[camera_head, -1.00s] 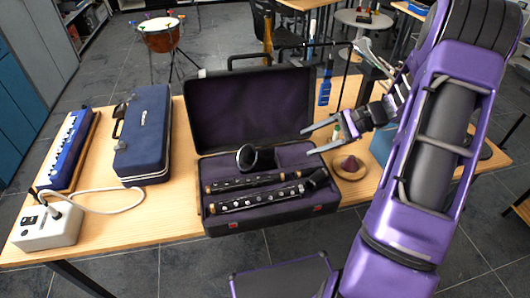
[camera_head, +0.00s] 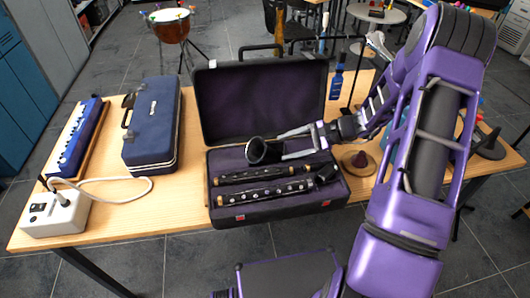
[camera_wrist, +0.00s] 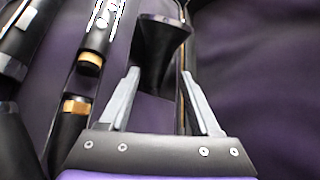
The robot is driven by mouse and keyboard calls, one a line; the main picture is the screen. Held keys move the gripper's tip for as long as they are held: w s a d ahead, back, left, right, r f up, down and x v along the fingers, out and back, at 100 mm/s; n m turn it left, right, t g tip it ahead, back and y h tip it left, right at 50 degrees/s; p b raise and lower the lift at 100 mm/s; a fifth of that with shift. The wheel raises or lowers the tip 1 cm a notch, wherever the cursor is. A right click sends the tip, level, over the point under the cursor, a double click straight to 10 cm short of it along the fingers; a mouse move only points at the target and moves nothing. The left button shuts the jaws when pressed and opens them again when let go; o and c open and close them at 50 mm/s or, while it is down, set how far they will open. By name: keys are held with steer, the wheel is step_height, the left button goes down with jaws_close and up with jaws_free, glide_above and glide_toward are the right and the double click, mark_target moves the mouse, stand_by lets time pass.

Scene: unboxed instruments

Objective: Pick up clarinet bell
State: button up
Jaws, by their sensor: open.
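The clarinet bell (camera_head: 262,152) is a black flared cup in the open purple-lined case (camera_head: 222,224), at the back middle of its lower half. In the wrist view the bell (camera_wrist: 160,50) lies just ahead of my fingertips, its narrower part between their lines. My gripper (camera_head: 281,144) is open, reaching in from the right with its fingertips close to the bell's right side. The wrist view also shows my open gripper (camera_wrist: 160,80), with nothing clamped between the fingers. I cannot tell whether a finger touches the bell.
Two black clarinet joints (camera_head: 265,194) lie in the case in front of the bell, with a short black piece (camera_head: 327,173) at their right. The raised case lid (camera_head: 265,100) stands behind. A blue case (camera_head: 152,125) stands left, and a brown cone-shaped mute (camera_head: 359,160) right.

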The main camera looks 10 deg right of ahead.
mark_target(273, 150)
steer(key=x, duration=0.5)
steer(key=shift+s+a+r, duration=0.15)
steer(key=shift+s, duration=0.05)
jaws_close()
